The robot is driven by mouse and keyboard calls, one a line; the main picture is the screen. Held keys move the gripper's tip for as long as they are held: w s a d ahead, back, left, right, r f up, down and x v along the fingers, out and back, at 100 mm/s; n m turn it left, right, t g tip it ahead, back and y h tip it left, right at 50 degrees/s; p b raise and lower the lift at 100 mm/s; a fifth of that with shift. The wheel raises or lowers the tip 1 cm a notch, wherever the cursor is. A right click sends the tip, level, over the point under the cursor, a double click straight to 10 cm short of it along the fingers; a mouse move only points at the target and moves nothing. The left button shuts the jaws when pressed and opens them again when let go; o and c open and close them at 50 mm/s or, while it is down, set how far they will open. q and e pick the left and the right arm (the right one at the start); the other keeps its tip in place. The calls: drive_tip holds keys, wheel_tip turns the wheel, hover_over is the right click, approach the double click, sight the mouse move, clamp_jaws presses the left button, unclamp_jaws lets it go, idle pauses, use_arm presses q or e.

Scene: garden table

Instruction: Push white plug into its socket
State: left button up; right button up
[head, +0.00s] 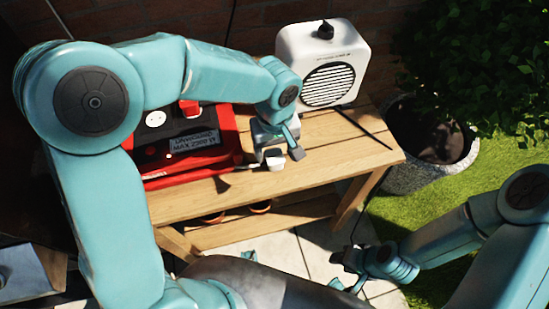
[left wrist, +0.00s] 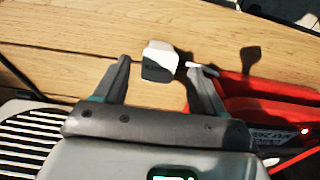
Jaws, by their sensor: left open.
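The white plug (head: 275,159) is at the front part of the wooden table, by the fingertips of my left gripper (head: 281,147). In the left wrist view the plug (left wrist: 160,60) shows between the two spread fingertips, nearer the right one, with a pale prong pointing right. My left gripper is open. I cannot tell whether the plug touches a finger or the table. The red socket box (head: 226,137) lies to the left, with a round white socket face (head: 155,119) on top. My right gripper (head: 347,270) is low, in front of the table; its jaw state is unclear.
A white slatted appliance (head: 300,43) stands at the table's back right. The wooden table (head: 350,150) is bare toward its right end. A grey planter (head: 415,178) with a leafy bush stands beyond it. A brick wall is behind. My left arm covers part of the red box.

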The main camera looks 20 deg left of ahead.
sight(275, 156)
use_arm(q)
drive_tip(key=f, duration=0.4)
drive_tip(key=shift+w+a, duration=0.15)
drive_tip(key=shift+w, duration=0.1)
drive_tip(key=c, duration=0.9)
drive_tip(key=shift+o, duration=0.2)
wheel_tip(275, 156, up, 20)
drive_tip(key=p, duration=0.2)
drive_tip(key=shift+p, duration=0.4)
